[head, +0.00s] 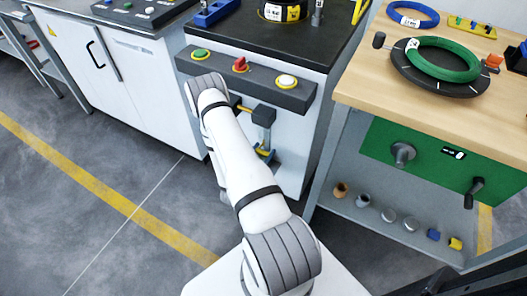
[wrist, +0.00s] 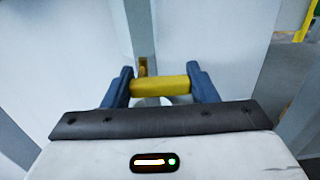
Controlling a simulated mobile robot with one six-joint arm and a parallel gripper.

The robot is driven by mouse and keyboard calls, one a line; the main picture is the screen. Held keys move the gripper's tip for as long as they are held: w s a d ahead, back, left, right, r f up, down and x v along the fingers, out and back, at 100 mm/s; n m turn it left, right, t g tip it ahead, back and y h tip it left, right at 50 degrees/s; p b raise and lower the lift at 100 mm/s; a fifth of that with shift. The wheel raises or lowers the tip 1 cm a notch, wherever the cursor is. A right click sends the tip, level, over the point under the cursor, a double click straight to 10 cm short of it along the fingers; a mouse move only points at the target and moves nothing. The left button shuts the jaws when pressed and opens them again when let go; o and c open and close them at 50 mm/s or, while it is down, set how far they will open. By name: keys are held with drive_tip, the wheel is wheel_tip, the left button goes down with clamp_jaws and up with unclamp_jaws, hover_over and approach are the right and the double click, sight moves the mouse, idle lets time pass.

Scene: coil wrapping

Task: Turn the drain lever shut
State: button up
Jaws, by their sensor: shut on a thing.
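The drain lever is a yellow bar (wrist: 160,87) in the wrist view. It lies level across the picture, in front of an upright grey pipe (wrist: 140,30) with a small brass-coloured fitting (wrist: 143,66). My gripper (wrist: 160,85) has its two blue fingers shut on the lever, one at each end. In the head view, my arm partly hides the place. Blue and yellow parts show low on the front of the white cabinet (head: 291,150), where my gripper (head: 265,153) is. The lever's far side and its joint to the pipe are partly hidden.
Above is a grey panel with a green button (head: 200,54), a red knob (head: 240,64) and a white button (head: 286,81). A wooden bench (head: 370,85) with coils stands close on the right. Open floor (head: 80,200) lies to the left.

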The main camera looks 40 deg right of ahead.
drive_tip(key=shift+w+a, duration=0.1)
drive_tip(key=shift+w, duration=0.1)
drive_tip(key=o, duration=0.7)
drive_tip(key=shift+o, duration=1.4)
drive_tip(key=shift+s, duration=0.1)
drive_tip(key=shift+a, duration=0.1)
drive_tip(key=v, duration=0.7)
drive_tip(key=shift+s+a+p, duration=0.15)
drive_tip(key=shift+a+p, duration=0.1)
drive_tip(key=shift+p, duration=0.1)
